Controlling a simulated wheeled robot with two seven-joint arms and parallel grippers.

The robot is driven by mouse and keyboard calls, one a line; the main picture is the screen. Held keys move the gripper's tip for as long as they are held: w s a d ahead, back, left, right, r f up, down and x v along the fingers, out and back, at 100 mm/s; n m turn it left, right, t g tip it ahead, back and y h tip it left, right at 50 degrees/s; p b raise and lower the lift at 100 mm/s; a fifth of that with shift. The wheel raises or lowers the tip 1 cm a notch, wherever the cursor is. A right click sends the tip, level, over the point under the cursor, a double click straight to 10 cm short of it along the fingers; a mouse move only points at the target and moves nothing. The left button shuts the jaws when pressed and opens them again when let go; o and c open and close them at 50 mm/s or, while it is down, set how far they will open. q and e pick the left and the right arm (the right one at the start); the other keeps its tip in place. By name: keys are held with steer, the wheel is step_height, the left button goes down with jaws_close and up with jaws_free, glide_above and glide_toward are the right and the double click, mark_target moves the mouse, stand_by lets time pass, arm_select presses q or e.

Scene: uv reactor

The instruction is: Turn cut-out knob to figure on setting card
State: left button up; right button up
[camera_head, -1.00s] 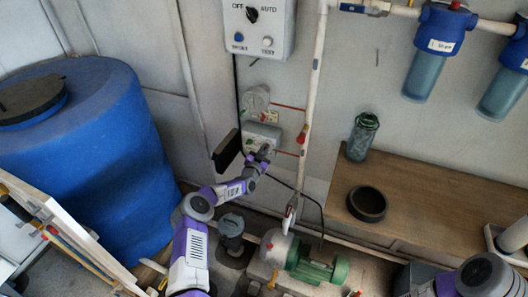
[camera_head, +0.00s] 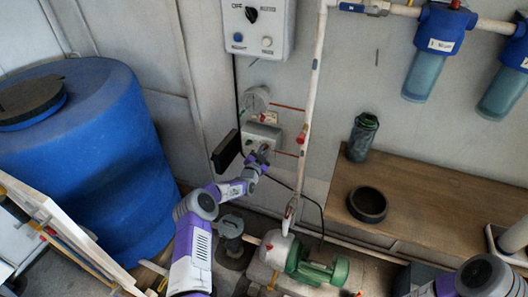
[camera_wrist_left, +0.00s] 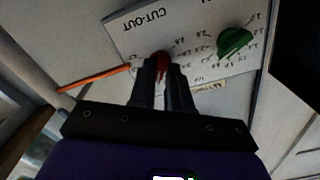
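The red cut-out knob (camera_wrist_left: 160,59) sits on a pale panel (camera_wrist_left: 121,35) with "CUT-OUT" print and a dial scale, upside down in the left wrist view. My left gripper (camera_wrist_left: 162,70) has its fingers close together, one on each side of the knob, and looks shut on it. The fingers hide most of the knob and its pointer. In the head view my left gripper (camera_head: 262,155) is at the grey control box (camera_head: 262,133) on the wall. A small printed card (camera_head: 268,117) is above the box; its figure is too small to read. My right gripper is out of view.
A green knob (camera_wrist_left: 236,41) is beside the cut-out knob. A round gauge (camera_head: 256,98) is above the box, and a white pipe (camera_head: 313,110) runs to its right. A green pump motor (camera_head: 318,270) is below. A shelf (camera_head: 430,205) holds a bottle and a dark ring.

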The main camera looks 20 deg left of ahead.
arm_select(q)
steer(key=shift+o, duration=1.4)
steer(key=shift+s+p, duration=0.4)
steer(key=shift+s, duration=0.2)
steer(key=s+p, duration=0.2)
steer(key=s, duration=0.4)
steer(key=shift+s+d, duration=0.15)
steer(key=shift+d, duration=0.1)
